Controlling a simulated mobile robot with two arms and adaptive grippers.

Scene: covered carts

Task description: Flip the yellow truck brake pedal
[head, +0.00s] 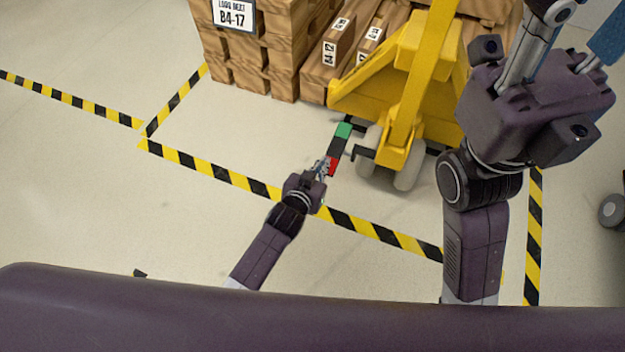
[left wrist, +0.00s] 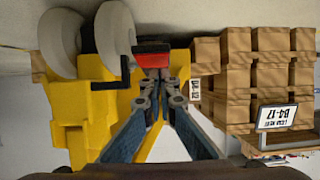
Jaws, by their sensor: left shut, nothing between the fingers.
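The yellow pallet truck (head: 408,75) stands in front of the wooden crates. Its brake pedal (head: 339,147) sticks out low beside the wheels, with a green end away from me and a red end toward me. My left gripper (head: 327,165) is shut and empty, with its tips at the red end. In the left wrist view the shut fingertips (left wrist: 161,82) are close to the red pedal end (left wrist: 152,55); I cannot tell whether they touch it. My right gripper (head: 555,65) is raised at the right, its fingertips cut off by the frame.
Wooden crates (head: 248,50) with a B4-17 sign (head: 234,13) stand behind and left of the truck. White wheels (head: 408,168) are close to the pedal. Yellow-black tape (head: 210,171) marks the floor. The floor at the left is clear. A dark caster (head: 612,211) shows at the right edge.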

